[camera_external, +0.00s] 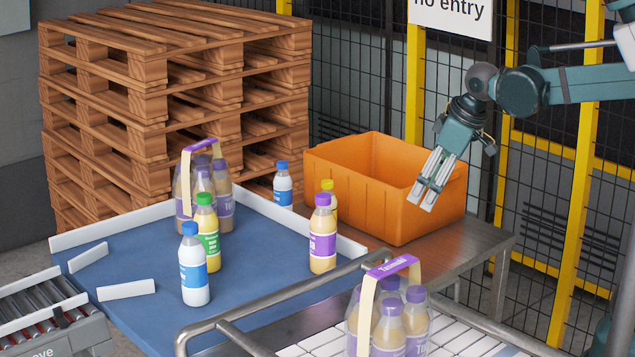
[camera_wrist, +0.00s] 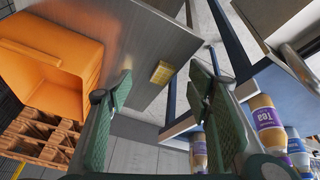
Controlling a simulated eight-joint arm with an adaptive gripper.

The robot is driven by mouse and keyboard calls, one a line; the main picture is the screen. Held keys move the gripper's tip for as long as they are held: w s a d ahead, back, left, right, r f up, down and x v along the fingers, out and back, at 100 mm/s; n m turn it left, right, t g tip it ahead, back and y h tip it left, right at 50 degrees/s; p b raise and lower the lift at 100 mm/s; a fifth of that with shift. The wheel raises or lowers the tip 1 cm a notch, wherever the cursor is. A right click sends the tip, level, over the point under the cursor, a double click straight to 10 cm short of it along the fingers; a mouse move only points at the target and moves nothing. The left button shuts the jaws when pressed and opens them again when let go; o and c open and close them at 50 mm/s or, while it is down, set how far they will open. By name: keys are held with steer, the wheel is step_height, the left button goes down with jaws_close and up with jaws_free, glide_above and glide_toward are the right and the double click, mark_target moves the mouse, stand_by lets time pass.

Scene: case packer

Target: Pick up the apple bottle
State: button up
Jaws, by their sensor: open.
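No label that I can read says apple. A bottle with a green cap and green label (camera_external: 207,232) stands upright on the blue table, its label text too small to read. A yellow-capped bottle (camera_external: 330,203) stands partly hidden behind a purple-labelled bottle (camera_external: 322,236). Two blue-capped bottles, a front one (camera_external: 194,268) and a back one (camera_external: 283,187), also stand there. My gripper (camera_external: 433,188) is open and empty, in front of the orange crate's right side and well right of the bottles. Its two fingers are spread apart in the wrist view (camera_wrist: 163,85).
The orange crate (camera_external: 375,205) stands on a metal table (camera_external: 480,243). A purple-handled bottle pack (camera_external: 190,185) stands on the blue table (camera_external: 140,262); another pack (camera_external: 385,320) is at the front. Low white rails edge the blue table. Wooden pallets (camera_external: 150,75) and yellow-framed fencing stand behind.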

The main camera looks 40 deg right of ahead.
mark_target(206, 214)
steer(key=w+a+r+n+g+p, duration=0.1)
steer(key=w+a+r+n+p, duration=0.25)
steer(key=w+a, duration=0.55)
steer(key=w+a+r+n+g+p, duration=0.1)
steer(key=w+a+r+n+p, duration=0.25)
steer(key=a, duration=0.85)
steer(key=w+a+f+n+g+p, duration=0.1)
steer(key=w+a+p, duration=0.1)
steer(key=a, duration=0.6)
steer(key=w+a+n+p, duration=0.2)
steer(key=a, duration=0.7)
steer(key=w+a+f+n+g+h+p, duration=0.1)
steer(key=w+a+p, duration=0.1)
steer(key=a, duration=0.6)
steer(key=shift+a+f+g, duration=0.25)
steer(key=shift+f+g, duration=0.05)
steer(key=shift+a+f+n, duration=0.2)
steer(key=shift+a+n, duration=0.1)
steer(key=shift+a, duration=0.2)
steer(key=shift+f, duration=1.3)
